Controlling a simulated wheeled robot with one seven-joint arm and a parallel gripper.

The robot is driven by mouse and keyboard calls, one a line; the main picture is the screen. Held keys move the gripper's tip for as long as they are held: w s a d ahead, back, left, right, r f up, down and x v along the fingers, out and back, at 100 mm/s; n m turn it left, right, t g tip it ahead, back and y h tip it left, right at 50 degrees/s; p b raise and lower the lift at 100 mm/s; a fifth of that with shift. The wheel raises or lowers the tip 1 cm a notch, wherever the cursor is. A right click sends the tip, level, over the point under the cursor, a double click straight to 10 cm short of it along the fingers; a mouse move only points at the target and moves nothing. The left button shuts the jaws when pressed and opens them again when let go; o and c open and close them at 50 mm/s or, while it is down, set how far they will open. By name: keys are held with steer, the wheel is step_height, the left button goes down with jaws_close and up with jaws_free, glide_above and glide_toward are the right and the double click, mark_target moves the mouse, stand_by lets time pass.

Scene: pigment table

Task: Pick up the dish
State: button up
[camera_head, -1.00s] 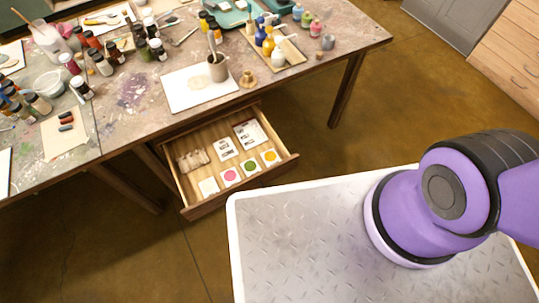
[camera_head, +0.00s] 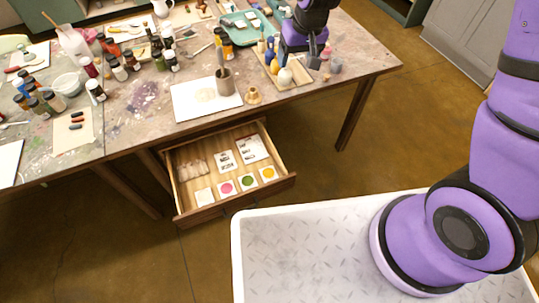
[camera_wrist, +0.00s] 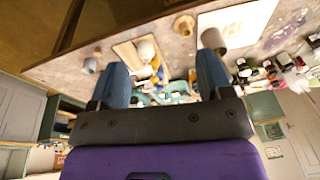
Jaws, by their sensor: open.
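I cannot tell for sure which thing is the dish. A white bowl (camera_head: 68,85) stands among paint bottles on the left of the table, and a small tan, dish-like piece (camera_head: 253,96) stands beside the white sheet near the front edge. The tan piece also shows in the wrist view (camera_wrist: 184,25). My gripper (camera_wrist: 164,70) is open, with nothing between its blue fingers. In the head view my arm's end is over the back right of the table, by the bottle board; its fingertips are not clear there.
A white sheet (camera_head: 190,104) bears a grey cup (camera_head: 225,82) with a tool in it. A wooden board (camera_head: 270,65) holds bottles. Teal trays (camera_head: 237,32) lie behind. An open drawer (camera_head: 236,207) with colour cards juts out at the front. The floor to the right is clear.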

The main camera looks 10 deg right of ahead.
steer(key=a+f+g, duration=0.1)
steer(key=a+f, duration=0.2)
steer(key=f, duration=0.6)
steer(key=a+f, duration=0.3)
steer(key=f, duration=0.5)
steer(key=n+g+h, duration=0.1)
glide_above(270, 175)
step_height(270, 175, down, 19)
step_height(270, 175, down, 5)
steer(key=shift+s+a+f, duration=0.1)
steer(key=shift+s+f, duration=0.05)
steer(key=shift+f, duration=0.05)
steer(key=shift+w+f, duration=0.15)
steer(key=shift+f, duration=1.2)
steer(key=shift+w+f, duration=0.1)
steer(key=shift+f, duration=1.2)
steer(key=c, duration=0.6)
steer(key=shift+r, duration=0.1)
